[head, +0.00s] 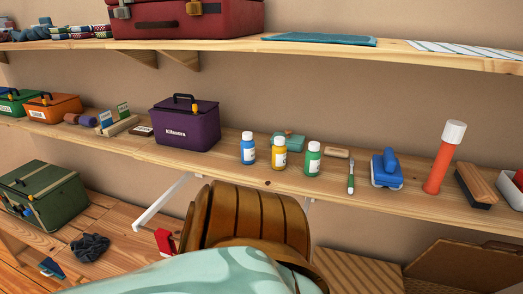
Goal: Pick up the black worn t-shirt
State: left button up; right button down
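A crumpled black cloth (90,247), which looks like the black worn t-shirt, lies on the wooden surface at the lower left. It sits just right of a dark green box and appears uncovered. Neither of my grippers shows in the head view, so nothing is seen touching the cloth.
The green box (43,195) and a small blue item (51,268) flank the cloth. A brown slatted curved piece (258,220) and pale teal fabric (200,273) fill the lower middle. Above, a wooden shelf (225,164) holds a purple box (185,126), bottles and brushes.

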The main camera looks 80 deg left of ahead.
aim_at(88, 247)
jog(key=u, duration=4.3)
jog(key=i+j+z, duration=0.45)
jog(key=i, duration=0.25)
jog(key=i+j+z, duration=0.4)
jog(key=i+j, duration=0.15)
jog(key=i, duration=0.1)
